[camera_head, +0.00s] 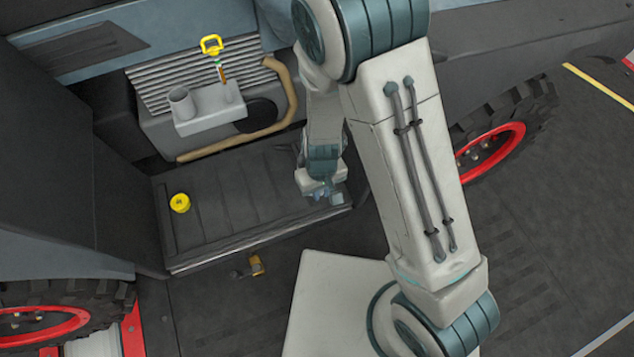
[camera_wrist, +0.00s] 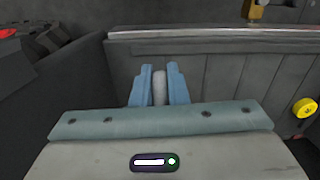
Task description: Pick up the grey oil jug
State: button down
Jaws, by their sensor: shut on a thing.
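My gripper (camera_wrist: 159,88) has its two blue fingers closed on a narrow, light grey upright piece (camera_wrist: 160,90) in the wrist view. This looks like part of the grey oil jug; the rest of it is hidden by my gripper and wrist. In the head view my gripper (camera_head: 336,197) is at the right end of the dark ribbed tray of the vehicle (camera_head: 235,200). The jug cannot be made out there. Whether it touches the tray cannot be told.
A yellow cap (camera_head: 180,203) lies on the tray's left; it also shows in the wrist view (camera_wrist: 304,107). Behind are a grey engine block (camera_head: 210,108), a yellow-handled dipstick (camera_head: 211,45) and a tan hose (camera_head: 290,95). A small yellow-and-grey item (camera_head: 256,265) lies on the floor.

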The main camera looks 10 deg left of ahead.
jog(key=s+d+r+p, duration=0.4)
jog(key=s, duration=0.1)
jog(key=shift+d+r, duration=0.35)
jog(key=shift+s+d+r+p, duration=0.1)
jog(key=shift+s+d+p, duration=0.05)
jog(key=shift+p, duration=1)
jog(key=p, duration=0.3)
jog(key=s+d+p, duration=0.1)
jog(key=p, duration=0.2)
jog(key=shift+s+r, duration=0.15)
jog(key=shift+r, duration=0.15)
